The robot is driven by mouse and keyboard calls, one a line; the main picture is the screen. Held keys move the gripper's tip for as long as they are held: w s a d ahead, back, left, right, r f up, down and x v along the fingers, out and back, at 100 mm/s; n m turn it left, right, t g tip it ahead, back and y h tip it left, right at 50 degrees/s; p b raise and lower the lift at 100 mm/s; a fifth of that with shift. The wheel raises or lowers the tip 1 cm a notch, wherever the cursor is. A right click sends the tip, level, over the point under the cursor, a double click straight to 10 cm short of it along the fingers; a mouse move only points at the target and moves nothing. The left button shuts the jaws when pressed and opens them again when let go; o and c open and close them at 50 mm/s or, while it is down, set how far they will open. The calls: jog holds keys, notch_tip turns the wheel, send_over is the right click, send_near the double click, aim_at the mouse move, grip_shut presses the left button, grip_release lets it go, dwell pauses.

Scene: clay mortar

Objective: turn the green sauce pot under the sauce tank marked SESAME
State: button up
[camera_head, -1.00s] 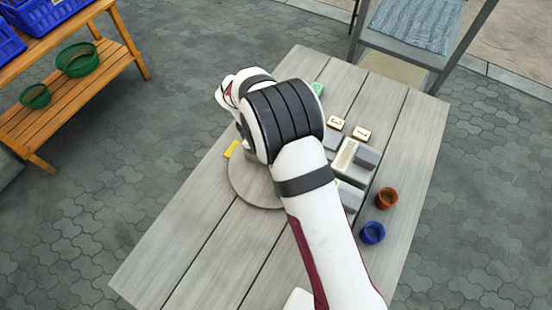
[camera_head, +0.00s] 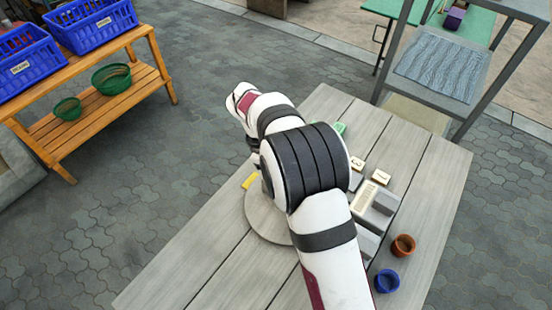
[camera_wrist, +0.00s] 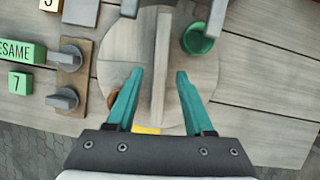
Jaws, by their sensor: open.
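In the wrist view a round grey turntable (camera_wrist: 208,85) carries an upright divider wall (camera_wrist: 162,65). The green sauce pot (camera_wrist: 198,38) stands on its right side. A brown thing (camera_wrist: 112,98) on the left is mostly hidden by a finger. My gripper (camera_wrist: 160,73) is open and empty, its teal fingers either side of the divider line. A green SESAME sign (camera_wrist: 22,52) is at the left, beside a brown plate with two grey knobs. I cannot make out the sauce tank itself. In the head view my arm covers part of the turntable (camera_head: 262,218).
A green "7" block (camera_wrist: 20,83) lies below the sign. A yellow strip (camera_wrist: 146,130) is at the turntable's edge. In the head view, a brown pot (camera_head: 403,245) and a blue pot (camera_head: 386,281) stand right of my arm. The table's left front is clear.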

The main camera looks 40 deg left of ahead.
jog(key=v, duration=0.9)
jog(key=shift+r, duration=0.25)
jog(key=shift+a, duration=0.1)
jog(key=d+r+m+g+y, duration=0.1)
jog(key=d+r+m, duration=0.35)
jog(key=d, duration=0.45)
jog(key=d+r+m+g+y, duration=0.1)
jog(key=d+r+m, duration=0.35)
jog(key=d, duration=0.45)
jog(key=s+d+f+m+y, duration=0.2)
jog(key=s+d+m, duration=0.5)
jog(key=s+m, duration=0.1)
jog(key=s+d+f+m+t+y, duration=0.1)
jog(key=s+d+f+m+y, duration=0.1)
jog(key=s+d+m, duration=0.5)
jog(key=shift+s+f+m, duration=0.25)
jog(key=shift+s+m, duration=0.25)
jog(key=shift+s, duration=0.25)
